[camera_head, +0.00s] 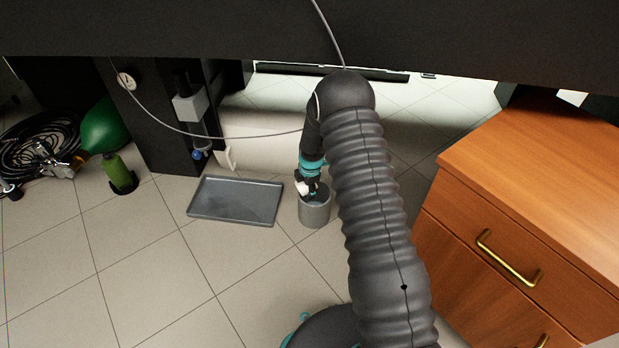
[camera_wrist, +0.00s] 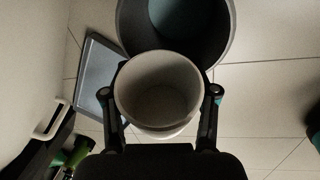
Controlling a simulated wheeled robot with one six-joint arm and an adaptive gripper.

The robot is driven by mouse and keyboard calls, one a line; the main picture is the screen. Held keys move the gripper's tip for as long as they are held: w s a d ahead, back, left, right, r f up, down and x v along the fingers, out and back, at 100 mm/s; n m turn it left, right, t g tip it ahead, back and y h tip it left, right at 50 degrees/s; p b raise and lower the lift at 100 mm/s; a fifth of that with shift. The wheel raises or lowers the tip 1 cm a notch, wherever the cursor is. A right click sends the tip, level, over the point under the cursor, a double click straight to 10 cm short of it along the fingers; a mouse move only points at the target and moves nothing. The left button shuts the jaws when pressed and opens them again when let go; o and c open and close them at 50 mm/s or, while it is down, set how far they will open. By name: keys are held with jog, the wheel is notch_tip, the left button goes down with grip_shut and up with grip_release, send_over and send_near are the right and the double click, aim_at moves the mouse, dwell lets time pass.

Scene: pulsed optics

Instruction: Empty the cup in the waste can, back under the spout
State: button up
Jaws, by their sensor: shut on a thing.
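The white cup (camera_wrist: 158,92) is between the two fingers of my gripper (camera_wrist: 163,97), which is shut on it. In the wrist view I look into its round mouth; the inside looks pale grey, with no clear sign of liquid. The grey waste can (camera_head: 314,214) stands on the floor. My gripper (camera_head: 309,186) and the cup (camera_head: 302,188) are at the can's rim in the head view. In the wrist view the dark can (camera_wrist: 222,35) is behind the cup, its inside bluish. The cup's tilt is hard to tell. The spout cannot be made out clearly.
A grey tray (camera_head: 237,200) lies on the tiles left of the can. A fitting with a blue bowl (camera_head: 199,153) is on the black post behind it. A wooden cabinet (camera_head: 535,200) stands at right, green cylinders (camera_head: 118,172) at left. A dark tabletop edge spans above.

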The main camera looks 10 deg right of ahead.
jog(key=shift+r+h+p, duration=0.1)
jog(key=shift+h+p, duration=0.4)
jog(key=shift+p, duration=0.15)
jog(key=shift+f+b, duration=0.35)
jog(key=shift+b, duration=0.4)
jog(key=shift+d+h+b, duration=0.1)
jog(key=shift+h+b, duration=0.4)
jog(key=shift+b, duration=0.3)
jog(key=shift+t+h+b, duration=0.3)
jog(key=shift+h+b, duration=0.2)
jog(key=shift+b, duration=0.75)
jog(key=shift+b, duration=0.4)
